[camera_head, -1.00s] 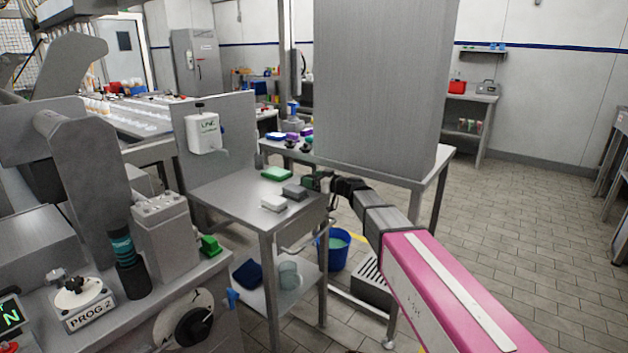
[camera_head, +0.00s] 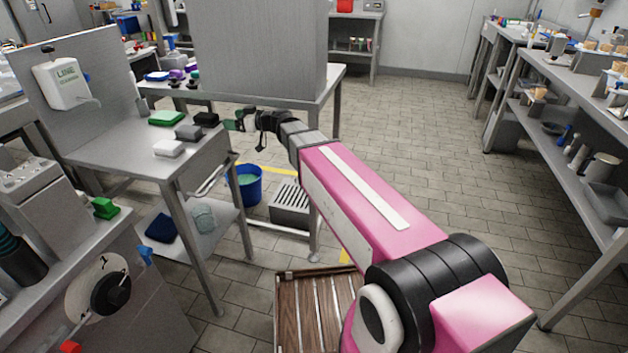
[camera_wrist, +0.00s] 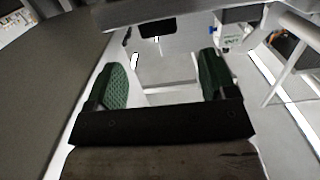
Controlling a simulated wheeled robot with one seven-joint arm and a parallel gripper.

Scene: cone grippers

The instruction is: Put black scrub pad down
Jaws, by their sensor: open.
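The black scrub pad (camera_head: 207,119) lies on the steel table (camera_head: 120,150) near its right edge, behind a grey pad (camera_head: 188,132). My gripper (camera_head: 238,119) is just right of it, past the table edge, and looks apart from it. In the wrist view, my green-padded fingers (camera_wrist: 163,82) are spread wide with nothing between them. A dark shape beyond them at the top of the wrist view looks like the black pad (camera_wrist: 157,29).
A white pad (camera_head: 168,148) and a green pad (camera_head: 167,118) lie on the same table. A soap dispenser (camera_head: 62,83) hangs on its back panel. A blue bucket (camera_head: 249,184) stands on the floor below my gripper. Open floor lies to the right.

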